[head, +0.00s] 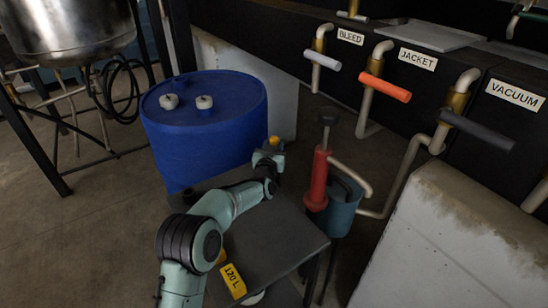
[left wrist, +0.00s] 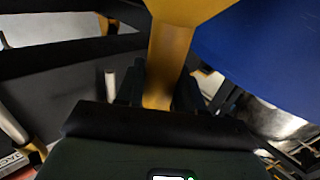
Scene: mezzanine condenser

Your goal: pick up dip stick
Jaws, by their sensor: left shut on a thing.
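My left gripper (head: 270,155) is beside the right rim of the blue drum, above the dark table. It is shut on a yellow piece that I take to be the dip stick (head: 274,140); only its small top shows in the head view. In the left wrist view the yellow dip stick (left wrist: 168,60) runs between the dark fingers of my left gripper (left wrist: 158,92) and widens at the top of the picture. The rest of it is hidden by the gripper. My right gripper is not in view.
The blue drum (head: 205,130) with two pale caps stands left of the gripper. A dark table (head: 265,245) lies below my arm, with a yellow "120 L" tag (head: 232,281). A red pump (head: 318,182) and labelled valve handles (head: 384,87) are at the right.

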